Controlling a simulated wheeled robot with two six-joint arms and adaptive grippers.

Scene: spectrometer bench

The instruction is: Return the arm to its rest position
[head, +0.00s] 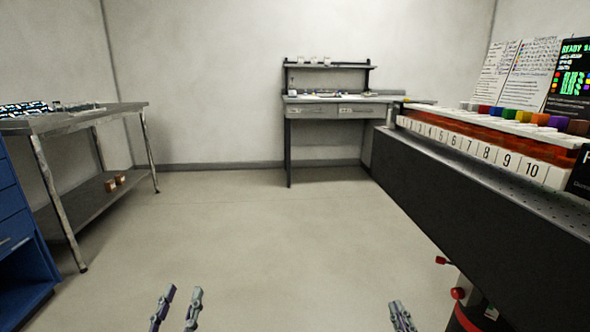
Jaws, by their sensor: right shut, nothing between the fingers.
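My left gripper (180,300) shows at the bottom edge, left of centre. Its two fingers are apart with a clear gap, and nothing is between them. My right gripper (401,311) shows at the bottom edge, right of centre. Its fingers are together and it holds nothing. Both grippers appear in front of bare floor, apart from any furniture. The rest of both arms is out of the picture.
A dark bench (470,190) with a numbered rack (470,147) and coloured caps runs along the right. A steel table (85,118) and blue cabinet (12,235) stand left. A workbench (335,98) stands at the back. The middle floor (240,235) is clear.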

